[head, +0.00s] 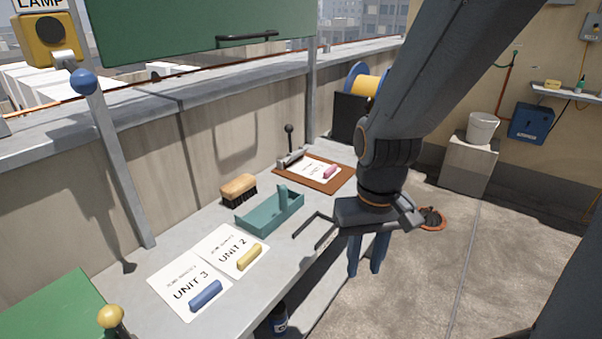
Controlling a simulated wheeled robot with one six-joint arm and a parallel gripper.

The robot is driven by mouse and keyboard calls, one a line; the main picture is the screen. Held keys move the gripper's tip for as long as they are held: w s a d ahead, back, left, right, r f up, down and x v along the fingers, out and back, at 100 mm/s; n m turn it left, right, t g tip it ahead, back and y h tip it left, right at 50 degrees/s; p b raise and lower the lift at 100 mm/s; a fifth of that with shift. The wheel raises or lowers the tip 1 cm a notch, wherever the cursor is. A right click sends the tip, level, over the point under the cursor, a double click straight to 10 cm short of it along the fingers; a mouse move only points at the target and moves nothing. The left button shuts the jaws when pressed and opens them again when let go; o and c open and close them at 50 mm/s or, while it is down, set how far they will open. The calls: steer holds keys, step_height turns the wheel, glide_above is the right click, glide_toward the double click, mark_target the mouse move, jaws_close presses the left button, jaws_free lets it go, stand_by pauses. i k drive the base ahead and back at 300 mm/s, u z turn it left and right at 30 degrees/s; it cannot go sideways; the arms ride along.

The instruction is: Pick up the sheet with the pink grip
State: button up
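The white sheet with the pink grip (304,168) lies on a brown board (320,185) at the far end of the bench. Its pink grip (330,172) is at the sheet's right side. A metal clamp with a black-knobbed lever (290,143) stands at the board's left edge, by the sheet. The lever points up; I cannot tell whether the clamp presses on the sheet. My gripper (365,272) hangs at the bench's front edge, nearer to the camera than the sheet and to its right. Its two fingers are apart, with nothing seen between them.
A teal tray (268,215) and a brush (238,190) lie mid-bench. Sheets with a yellow grip (249,257) and a blue grip (205,295) lie nearer. Thin dark bars (313,230) show left of my gripper. A wall (215,145) runs behind the bench.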

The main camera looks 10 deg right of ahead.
mark_target(319, 171)
steer(key=z, duration=0.6)
steer(key=i, duration=1.1)
steer(key=u, duration=0.35)
